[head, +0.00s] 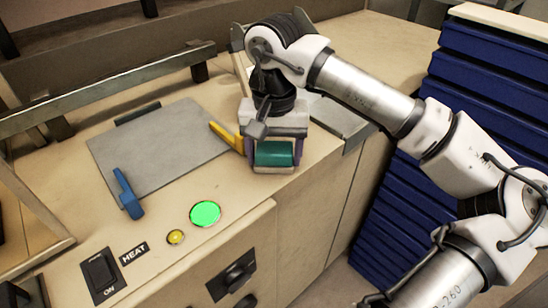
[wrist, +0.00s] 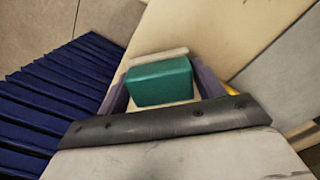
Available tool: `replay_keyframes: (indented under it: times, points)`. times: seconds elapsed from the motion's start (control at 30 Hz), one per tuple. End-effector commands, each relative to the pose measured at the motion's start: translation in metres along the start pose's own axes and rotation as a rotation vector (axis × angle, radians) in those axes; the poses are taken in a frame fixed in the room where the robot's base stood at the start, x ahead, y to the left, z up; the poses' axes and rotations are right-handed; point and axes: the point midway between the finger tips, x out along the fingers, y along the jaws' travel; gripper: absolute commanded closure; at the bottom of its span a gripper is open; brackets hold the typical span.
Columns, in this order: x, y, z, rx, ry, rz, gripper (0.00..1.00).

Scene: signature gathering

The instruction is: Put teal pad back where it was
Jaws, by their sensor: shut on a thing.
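The teal pad (head: 274,153) is a small block at the front right of the beige counter. It also shows in the wrist view (wrist: 160,82), with a pale strip along its far side. My gripper (head: 274,163) points down over it, with a purple finger on each side. In the wrist view the fingers (wrist: 163,92) press against the pad's sides. The gripper is shut on the pad. I cannot tell whether the pad touches the counter.
A grey plate (head: 160,145) lies left of the gripper, with a blue piece (head: 128,195), a yellow piece (head: 228,137) and a dark green piece (head: 138,113) at its edges. A green disc (head: 205,213) and a yellow button (head: 176,237) are in front. Blue stacked panels (head: 460,90) stand right.

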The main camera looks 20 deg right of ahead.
Motion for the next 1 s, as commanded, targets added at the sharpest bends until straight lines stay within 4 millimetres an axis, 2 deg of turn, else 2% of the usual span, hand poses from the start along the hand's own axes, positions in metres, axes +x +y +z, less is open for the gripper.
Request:
replay_keyframes:
  times: [0.37, 0.4, 0.57, 0.83, 1.0]
  points:
    - [0.004, 0.0, 0.0, 0.0, 0.001, 0.0, 0.57]
    - [0.003, 0.0, 0.0, 0.0, 0.001, 0.0, 0.3]
    - [0.003, 0.0, 0.0, 0.0, 0.001, 0.0, 0.11]
    - [0.002, 0.0, 0.0, 0.0, 0.001, 0.0, 0.11]
    - [-0.009, 0.0, -0.001, 0.0, 0.003, 0.001, 0.11]
